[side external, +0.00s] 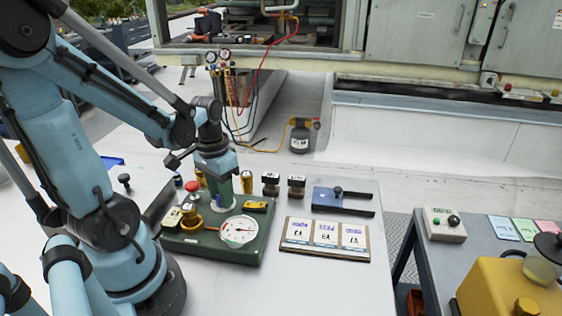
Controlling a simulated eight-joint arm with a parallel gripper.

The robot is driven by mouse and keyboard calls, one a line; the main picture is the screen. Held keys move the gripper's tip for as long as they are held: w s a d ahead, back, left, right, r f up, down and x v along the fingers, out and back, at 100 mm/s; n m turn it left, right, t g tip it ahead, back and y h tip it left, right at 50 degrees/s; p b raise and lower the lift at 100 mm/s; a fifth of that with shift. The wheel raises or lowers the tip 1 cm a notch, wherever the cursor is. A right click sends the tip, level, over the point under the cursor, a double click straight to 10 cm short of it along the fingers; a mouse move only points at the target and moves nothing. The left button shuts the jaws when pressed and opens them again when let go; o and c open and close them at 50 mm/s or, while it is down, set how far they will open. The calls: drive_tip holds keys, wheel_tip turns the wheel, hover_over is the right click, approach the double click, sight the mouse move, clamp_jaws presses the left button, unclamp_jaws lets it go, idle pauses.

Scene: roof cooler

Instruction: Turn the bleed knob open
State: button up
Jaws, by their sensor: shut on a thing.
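A dark green test unit (190,248) lies on the white table, with a round white gauge (238,231) on top. My gripper (221,196) points down over the back middle of this unit, behind the gauge. It is shut on a small part there, which looks to be the bleed knob; the fingers hide most of it, and its turn angle cannot be read. A brass fitting (190,217) and a red knob (192,186) stand to the left of my gripper. A yellow tag (256,206) lies on the unit to the right.
Two small dark-topped jars (296,186) and a blue clamp-like block (340,198) stand right of the unit. A board with three picture cards (325,239) lies in front of them. A black-knobbed post (125,182) stands left. The front of the table is clear.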

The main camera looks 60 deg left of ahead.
idle(0.5)
drive_tip(key=o, duration=1.1)
drive_tip(key=shift+c, duration=0.2)
drive_tip(key=shift+r, duration=0.15)
wheel_tip(320, 180, up, 12)
drive_tip(key=shift+a, duration=0.25)
drive_tip(key=w+d+f+m+t, duration=0.2)
drive_tip(key=w+d+t, duration=0.4)
drive_tip(key=d, duration=0.6)
drive_tip(key=shift+w+f+m+t, duration=0.4)
drive_tip(key=shift+w+f, duration=0.05)
drive_tip(key=shift+f, duration=0.05)
